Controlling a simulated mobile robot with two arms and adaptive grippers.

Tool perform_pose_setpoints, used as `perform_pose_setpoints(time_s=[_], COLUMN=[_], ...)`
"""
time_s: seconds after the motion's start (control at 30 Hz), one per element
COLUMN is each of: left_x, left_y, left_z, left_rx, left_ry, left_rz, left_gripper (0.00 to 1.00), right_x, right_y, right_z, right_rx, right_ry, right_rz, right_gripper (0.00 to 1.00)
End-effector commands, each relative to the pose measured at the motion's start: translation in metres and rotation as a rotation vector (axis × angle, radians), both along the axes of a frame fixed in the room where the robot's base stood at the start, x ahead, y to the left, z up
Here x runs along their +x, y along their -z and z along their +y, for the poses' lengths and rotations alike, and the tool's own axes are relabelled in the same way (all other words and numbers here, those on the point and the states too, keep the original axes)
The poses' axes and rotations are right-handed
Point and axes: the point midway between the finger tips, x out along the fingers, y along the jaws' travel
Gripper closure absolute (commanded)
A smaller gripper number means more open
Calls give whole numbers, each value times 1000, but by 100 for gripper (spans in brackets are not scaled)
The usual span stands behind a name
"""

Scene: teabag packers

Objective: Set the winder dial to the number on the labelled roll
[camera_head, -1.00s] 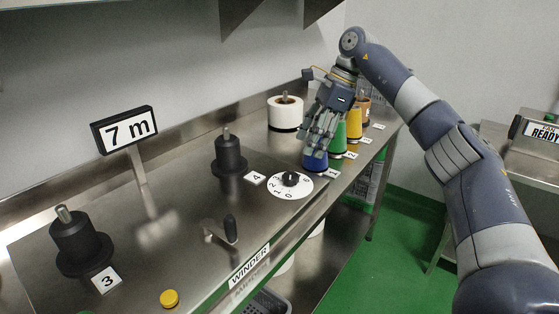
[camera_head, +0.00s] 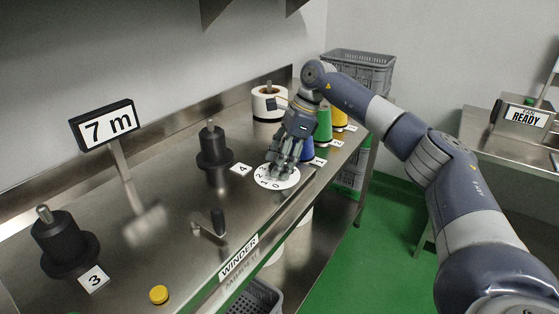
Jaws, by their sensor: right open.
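The winder dial (camera_head: 289,183) is a white numbered disc on the steel bench, behind the WINDER label (camera_head: 239,257). My right gripper (camera_head: 279,168) is open and its fingers hang over the dial's far side, hiding the knob and some numbers. I cannot tell whether the fingers touch the knob. My left gripper is not in view.
Black spindles stand by tags 3 (camera_head: 93,280) and 4 (camera_head: 241,170). A crank handle (camera_head: 217,222) and yellow button (camera_head: 159,294) are near the front. Blue (camera_head: 307,150), green (camera_head: 323,125) and yellow (camera_head: 340,117) cones stand right of my gripper. Grey crates (camera_head: 360,70) are behind.

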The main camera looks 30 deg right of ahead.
Motion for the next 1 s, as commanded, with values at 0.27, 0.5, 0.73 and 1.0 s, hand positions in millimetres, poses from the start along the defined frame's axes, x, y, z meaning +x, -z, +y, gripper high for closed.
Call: perform_pose_setpoints(time_s=[0.27, 0.5, 0.73, 1.0], left_x=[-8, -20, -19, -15], left_y=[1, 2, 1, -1], left_z=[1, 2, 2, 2], left_rx=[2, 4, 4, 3], left_ry=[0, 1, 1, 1], left_rz=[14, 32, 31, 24], left_gripper=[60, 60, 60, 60], right_x=[0, 0, 0, -1], right_y=[0, 0, 0, 0], right_z=[0, 0, 0, 1], right_rx=[0, 0, 0, -1], right_ry=[-1, -1, 19, 150], right_rz=[0, 0, -1, -2], right_gripper=[58, 89, 89, 89])
